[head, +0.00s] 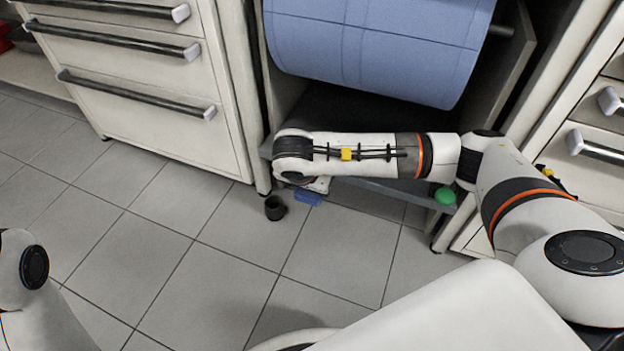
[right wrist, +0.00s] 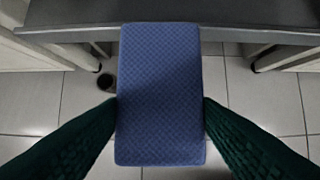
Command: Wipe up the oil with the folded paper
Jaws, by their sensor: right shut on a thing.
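The folded paper (right wrist: 160,95) is a blue, textured rectangle in the right wrist view. My right gripper (right wrist: 160,112) is shut on it, with a dark green finger at each long side. In the head view a small blue end of the paper (head: 308,197) shows below my right wrist, and the fingers are hidden by the arm. The paper is held above the tiled floor, in front of the cabinet. My left gripper is out of view; only part of my left arm shows at the left edge. I cannot make out any oil in either view.
A large blue paper roll (head: 375,45) hangs in the open cabinet bay. A small black cup (head: 275,207) stands on the floor by the cabinet leg and also shows in the right wrist view (right wrist: 105,81). A green round thing (head: 445,195) sits at the shelf edge. Drawers flank the bay.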

